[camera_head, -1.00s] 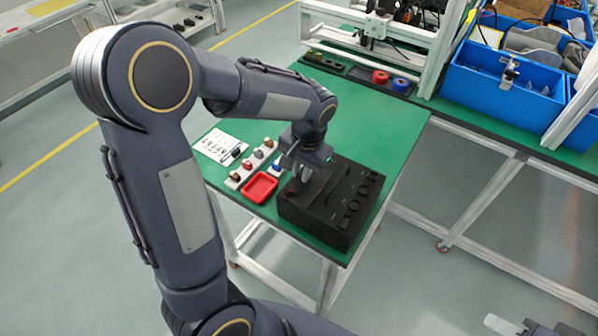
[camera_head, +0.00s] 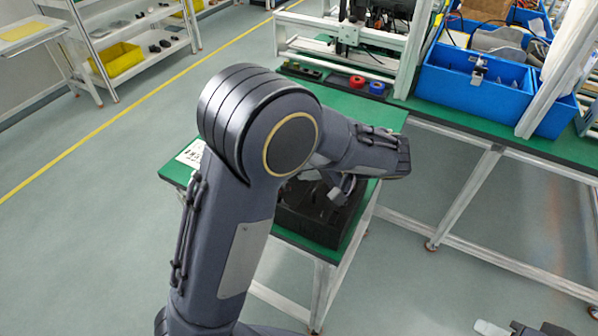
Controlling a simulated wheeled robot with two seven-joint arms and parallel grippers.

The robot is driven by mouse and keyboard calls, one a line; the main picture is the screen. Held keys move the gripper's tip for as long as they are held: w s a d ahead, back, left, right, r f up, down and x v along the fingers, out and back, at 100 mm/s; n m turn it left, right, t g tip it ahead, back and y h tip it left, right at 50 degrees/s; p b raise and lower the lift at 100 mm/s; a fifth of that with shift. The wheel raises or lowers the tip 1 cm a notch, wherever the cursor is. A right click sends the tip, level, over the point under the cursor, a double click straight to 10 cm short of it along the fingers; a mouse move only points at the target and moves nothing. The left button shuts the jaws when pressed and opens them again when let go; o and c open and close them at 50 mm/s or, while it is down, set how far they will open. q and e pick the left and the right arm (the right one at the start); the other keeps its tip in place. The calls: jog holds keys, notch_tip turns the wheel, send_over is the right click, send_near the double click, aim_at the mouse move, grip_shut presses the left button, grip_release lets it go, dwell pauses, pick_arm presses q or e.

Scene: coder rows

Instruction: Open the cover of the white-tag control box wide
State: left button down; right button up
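The black control box (camera_head: 308,228) sits at the front right of the green table. My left arm crosses in front of it and hides most of its top and left side. No white tag can be made out, and I cannot tell how its cover stands. My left gripper (camera_head: 343,191) is over the right part of the box, partly hidden behind my own forearm. I cannot tell whether its fingers are apart or touch the box. My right gripper (camera_head: 492,327) shows only in part at the bottom right edge, away from the table.
The green table (camera_head: 375,115) is bare behind the box. A red roll (camera_head: 357,82) and a blue roll (camera_head: 377,87) lie at its back. A white card (camera_head: 190,153) lies at its left. Blue bins (camera_head: 475,97) stand on the bench at right. Open floor lies right of the table.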

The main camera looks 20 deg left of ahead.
pick_arm(q)
jog(key=shift+d+f+y+b, duration=0.15)
jog(key=shift+d+y+b, duration=0.4)
jog(key=shift+y, duration=0.55)
jog(key=shift+d, duration=0.15)
jog(key=shift+s, duration=0.1)
jog(key=c, duration=1.4)
grip_release()
